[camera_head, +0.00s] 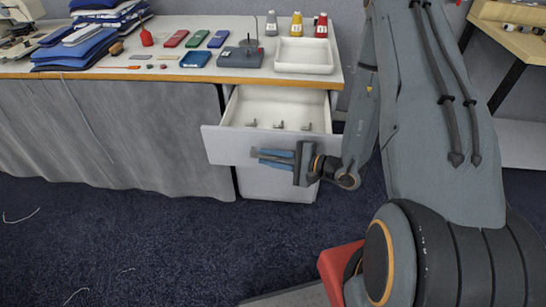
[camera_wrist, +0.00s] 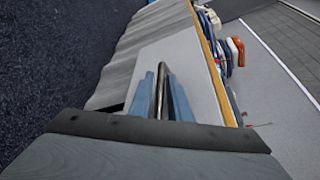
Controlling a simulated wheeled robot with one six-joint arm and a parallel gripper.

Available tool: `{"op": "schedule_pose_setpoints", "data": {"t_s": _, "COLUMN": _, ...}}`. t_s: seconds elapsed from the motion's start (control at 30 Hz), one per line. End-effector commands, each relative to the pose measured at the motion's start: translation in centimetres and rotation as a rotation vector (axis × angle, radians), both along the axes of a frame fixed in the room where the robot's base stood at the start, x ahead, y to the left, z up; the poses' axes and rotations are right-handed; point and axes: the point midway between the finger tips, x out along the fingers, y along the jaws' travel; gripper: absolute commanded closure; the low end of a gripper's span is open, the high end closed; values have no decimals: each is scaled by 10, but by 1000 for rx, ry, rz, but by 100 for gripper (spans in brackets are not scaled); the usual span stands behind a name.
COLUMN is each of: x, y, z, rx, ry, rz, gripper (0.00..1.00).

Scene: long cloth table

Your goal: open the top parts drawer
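The top parts drawer (camera_head: 228,146) stands pulled out from the white cabinet under the right end of the table. Its pale inside shows several small metal parts in the head view. My gripper (camera_head: 257,156) is at the drawer's front face, coming from the right. In the wrist view, the two blue fingers of my gripper (camera_wrist: 163,82) lie close along both sides of the metal bar handle (camera_wrist: 160,92) and appear shut on it. The handle is hidden behind the fingers in the head view.
A lower cabinet front (camera_head: 275,185) is below the drawer. The table (camera_head: 150,60) holds a white tray (camera_head: 303,68), bottles, small coloured cases and folded blue cloths. Grey cloth (camera_head: 150,130) hangs left of the drawer. The dark carpet (camera_head: 180,245) in front is mostly clear.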

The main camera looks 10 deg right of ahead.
Motion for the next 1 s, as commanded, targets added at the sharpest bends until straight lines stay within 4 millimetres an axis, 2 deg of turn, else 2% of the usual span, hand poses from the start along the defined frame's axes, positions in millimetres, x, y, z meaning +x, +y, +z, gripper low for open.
{"op": "schedule_pose_setpoints", "data": {"t_s": 0.17, "x": -8, "y": -11, "z": 2, "rx": 0, "ry": 0, "rz": -5, "gripper": 83}}
{"op": "schedule_pose_setpoints", "data": {"t_s": 0.4, "x": -31, "y": -38, "z": 10, "rx": 0, "ry": 0, "rz": -6, "gripper": 83}}
{"op": "schedule_pose_setpoints", "data": {"t_s": 0.6, "x": -46, "y": -53, "z": 15, "rx": -1, "ry": 0, "rz": -3, "gripper": 83}}
{"op": "schedule_pose_setpoints", "data": {"t_s": 1.0, "x": -52, "y": -58, "z": 17, "rx": -1, "ry": 1, "rz": 0, "gripper": 83}}
